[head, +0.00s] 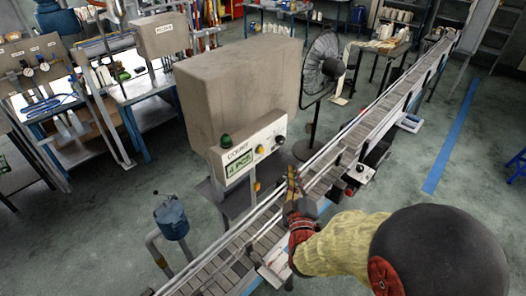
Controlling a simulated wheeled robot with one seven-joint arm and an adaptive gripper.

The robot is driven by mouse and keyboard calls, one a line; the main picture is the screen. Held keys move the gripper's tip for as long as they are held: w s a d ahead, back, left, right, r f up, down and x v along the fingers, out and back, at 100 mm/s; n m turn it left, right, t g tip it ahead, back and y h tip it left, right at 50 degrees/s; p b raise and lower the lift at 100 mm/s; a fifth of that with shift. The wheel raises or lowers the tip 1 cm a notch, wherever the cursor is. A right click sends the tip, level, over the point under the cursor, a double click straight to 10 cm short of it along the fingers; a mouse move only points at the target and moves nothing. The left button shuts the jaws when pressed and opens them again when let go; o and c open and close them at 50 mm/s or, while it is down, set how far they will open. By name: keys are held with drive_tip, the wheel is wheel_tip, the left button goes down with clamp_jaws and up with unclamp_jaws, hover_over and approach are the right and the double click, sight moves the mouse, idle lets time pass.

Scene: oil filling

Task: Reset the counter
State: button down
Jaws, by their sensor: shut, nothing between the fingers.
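The counter (252,151) is a pale control box on the front of a large grey machine, left of the conveyor. Its green display (239,164) seems to read "4 PCS". A dark green dome (226,141) sits on its top left. My gripper (292,182) is shut and empty, over the conveyor. It is below and right of the counter, apart from it in the picture. Its fingertips are small and hard to make out.
The conveyor (345,150) runs diagonally from bottom left to top right, between my arm and the machine (240,85). A black fan (322,70) stands behind the machine's right side. A blue-topped pump (170,215) is at lower left. Open floor lies to the right.

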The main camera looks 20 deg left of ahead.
sight(261, 150)
drive_tip(key=shift+a, duration=0.15)
drive_tip(key=w+a, duration=0.3)
drive_tip(key=a, duration=0.5)
drive_tip(key=shift+w, duration=0.2)
drive_tip(key=shift+a, duration=0.1)
idle(1.3)
drive_tip(key=shift+w+a+b, duration=0.15)
drive_tip(key=shift+a+b, duration=0.1)
drive_tip(key=shift+b, duration=0.25)
drive_tip(key=shift+w+a+b, duration=0.2)
drive_tip(key=shift+a+b, duration=0.1)
drive_tip(key=shift+a, duration=0.15)
idle(0.8)
drive_tip(key=shift+d, duration=0.15)
drive_tip(key=shift+s+d+b, duration=0.3)
drive_tip(key=shift+s+d, duration=0.1)
drive_tip(key=shift+d, duration=0.3)
drive_tip(key=shift+d, duration=0.1)
